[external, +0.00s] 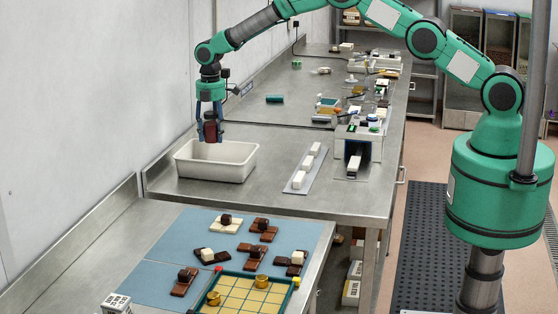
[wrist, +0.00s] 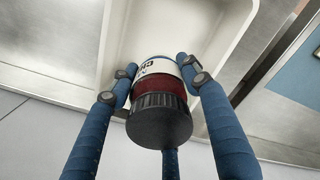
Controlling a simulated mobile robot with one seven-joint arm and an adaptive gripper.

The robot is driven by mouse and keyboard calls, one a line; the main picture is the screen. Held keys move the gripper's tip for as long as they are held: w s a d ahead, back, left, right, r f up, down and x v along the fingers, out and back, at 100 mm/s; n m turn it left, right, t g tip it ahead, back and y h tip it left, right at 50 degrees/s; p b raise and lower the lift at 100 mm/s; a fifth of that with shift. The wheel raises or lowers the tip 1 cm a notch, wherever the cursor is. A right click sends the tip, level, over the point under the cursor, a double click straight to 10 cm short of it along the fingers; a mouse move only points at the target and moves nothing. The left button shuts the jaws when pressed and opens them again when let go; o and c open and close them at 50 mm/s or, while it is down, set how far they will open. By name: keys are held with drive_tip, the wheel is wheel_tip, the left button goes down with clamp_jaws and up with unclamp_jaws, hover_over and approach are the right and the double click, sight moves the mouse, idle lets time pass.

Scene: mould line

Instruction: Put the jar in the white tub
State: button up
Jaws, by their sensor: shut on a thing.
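My gripper (external: 210,123) is shut on a jar (external: 211,131). In the wrist view the jar (wrist: 160,105) has a black ribbed lid, dark red contents and a white label with dark letters. My blue fingers (wrist: 155,85) press on both sides of it. The white tub (external: 237,175) stands on the steel bench, and the jar hangs over its back left part, apart from it in the external view. In the wrist view the pale tub (wrist: 226,75) lies below and beyond the jar. The jar's lower end is partly hidden by the fingers.
A grey strip (external: 303,175) with white blocks lies right of the tub. A small machine (external: 357,143) and many small parts stand farther right and back. A blue mat (external: 185,240) with brown and white pieces covers the nearer table. A wall runs close along the left.

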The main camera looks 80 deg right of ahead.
drive_tip(key=shift+f, duration=3.1)
drive_tip(key=shift+f+p, duration=0.1)
drive_tip(key=shift+p, duration=0.2)
drive_tip(key=shift+f, duration=1.75)
drive_tip(key=shift+f, duration=0.15)
drive_tip(key=o, duration=1.4)
wheel_tip(320, 180, up, 12)
drive_tip(key=shift+f+b, duration=0.1)
drive_tip(key=shift+b, duration=0.3)
drive_tip(key=shift+r, duration=0.25)
